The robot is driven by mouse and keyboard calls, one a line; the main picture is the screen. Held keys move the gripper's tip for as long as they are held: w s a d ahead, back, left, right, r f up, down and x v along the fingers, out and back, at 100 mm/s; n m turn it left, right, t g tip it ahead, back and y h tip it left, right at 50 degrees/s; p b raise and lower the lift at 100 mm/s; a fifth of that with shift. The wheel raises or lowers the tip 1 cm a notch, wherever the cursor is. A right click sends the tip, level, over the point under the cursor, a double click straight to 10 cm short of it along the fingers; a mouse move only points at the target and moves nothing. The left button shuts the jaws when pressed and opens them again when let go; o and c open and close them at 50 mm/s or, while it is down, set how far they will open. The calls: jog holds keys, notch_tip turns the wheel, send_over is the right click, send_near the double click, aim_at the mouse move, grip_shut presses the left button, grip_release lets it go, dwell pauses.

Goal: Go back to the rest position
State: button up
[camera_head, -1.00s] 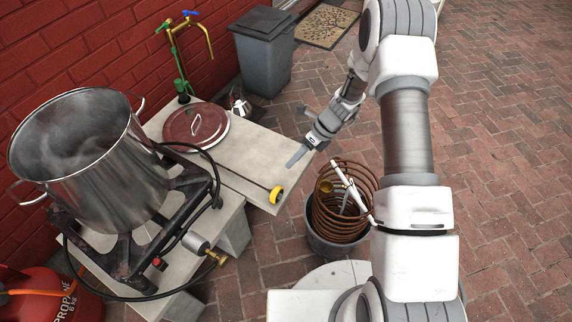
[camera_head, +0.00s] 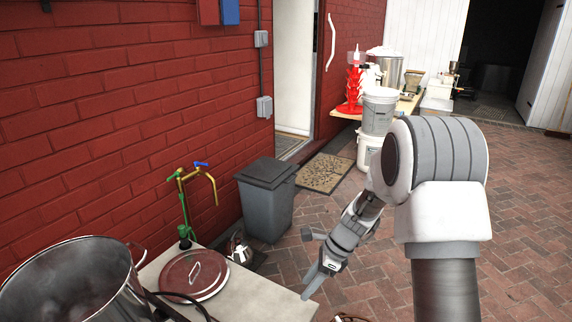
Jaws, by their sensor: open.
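My gripper (camera_head: 312,281) hangs from my folded arm near the right edge of the pale bench (camera_head: 262,291). It points down and to the left, and nothing shows between its fingers. The jaws are open, though one finger partly hides the other at this angle.
A steel pot (camera_head: 75,285) stands at the lower left, with a red-brown lid (camera_head: 194,275) on the bench. A grey bin (camera_head: 266,200) stands by the brick wall, near a doormat (camera_head: 325,173). White buckets (camera_head: 378,112) and a laden table (camera_head: 345,115) are farther back. Brick paving at right is clear.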

jog(key=s+d+r+n+t+h, duration=0.1)
jog(key=s+d+r+n, duration=0.1)
jog(key=s+r+n, duration=0.5)
jog(key=s+d+r+n+t+h, duration=0.1)
jog(key=s+r+n, duration=0.15)
jog(key=r, duration=0.85)
jog(key=s+d+r+n+t+h, duration=0.25)
jog(key=s+r+n, duration=0.2)
jog(key=s, duration=0.25)
jog(key=s+d+r+n+t+h, duration=0.1)
jog(key=s+d+r+n+t, duration=0.15)
jog(key=s+n, duration=0.45)
notch_tip(320, 180, up, 20)
jog(key=m+g+p, duration=0.1)
jog(key=p, duration=1.8)
jog(key=shift+s+f, duration=0.25)
jog(key=shift+s, duration=0.15)
